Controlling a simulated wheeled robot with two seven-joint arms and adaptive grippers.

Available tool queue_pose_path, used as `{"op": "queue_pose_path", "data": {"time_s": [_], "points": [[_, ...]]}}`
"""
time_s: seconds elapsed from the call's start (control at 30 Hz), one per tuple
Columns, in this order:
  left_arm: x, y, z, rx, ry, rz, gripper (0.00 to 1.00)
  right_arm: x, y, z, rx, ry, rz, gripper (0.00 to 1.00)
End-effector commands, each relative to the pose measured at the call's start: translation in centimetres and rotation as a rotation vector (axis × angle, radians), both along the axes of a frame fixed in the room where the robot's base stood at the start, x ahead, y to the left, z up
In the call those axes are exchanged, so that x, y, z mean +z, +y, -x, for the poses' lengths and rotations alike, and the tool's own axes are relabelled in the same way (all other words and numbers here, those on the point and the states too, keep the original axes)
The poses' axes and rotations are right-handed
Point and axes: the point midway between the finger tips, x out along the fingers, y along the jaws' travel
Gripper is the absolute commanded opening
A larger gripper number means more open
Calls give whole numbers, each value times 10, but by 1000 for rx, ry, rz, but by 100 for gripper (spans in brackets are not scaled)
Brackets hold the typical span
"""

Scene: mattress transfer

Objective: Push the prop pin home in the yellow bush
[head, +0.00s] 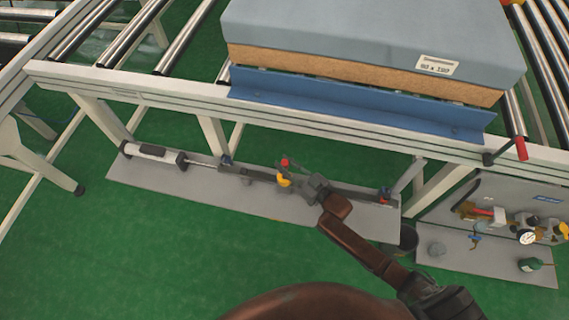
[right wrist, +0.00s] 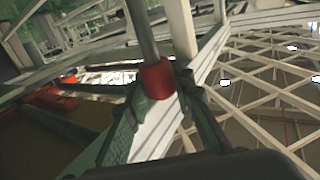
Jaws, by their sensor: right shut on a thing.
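The yellow bush (head: 284,181) sits on the dark prop bar along the grey floor plate, below the conveyor frame. A small red piece (head: 285,162), which looks like part of the prop pin, shows just above it. My right gripper (head: 306,189) is beside the bush, on its right. In the right wrist view its fingers (right wrist: 160,100) are shut on a grey rod with a red collar (right wrist: 157,78), which looks like the prop pin. The bush cannot be made out there, and how deep the pin sits cannot be told. My left gripper is not in view.
A blue-grey mattress (head: 370,30) rests above a blue angle rail (head: 350,107) on the roller conveyor. A white cylinder (head: 150,151) lies at the plate's left end. A panel with a gauge (head: 527,237) and a red-handled lever (head: 521,148) are at right. Green floor in front is clear.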

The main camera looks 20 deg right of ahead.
Motion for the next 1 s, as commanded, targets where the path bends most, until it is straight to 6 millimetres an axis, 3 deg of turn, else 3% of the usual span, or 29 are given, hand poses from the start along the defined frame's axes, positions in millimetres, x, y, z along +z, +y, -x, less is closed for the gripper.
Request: {"op": "queue_pose_path", "data": {"time_s": [1.0], "points": [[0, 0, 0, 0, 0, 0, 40, -4, 0, 0, 0, -1, 0, 0]]}}
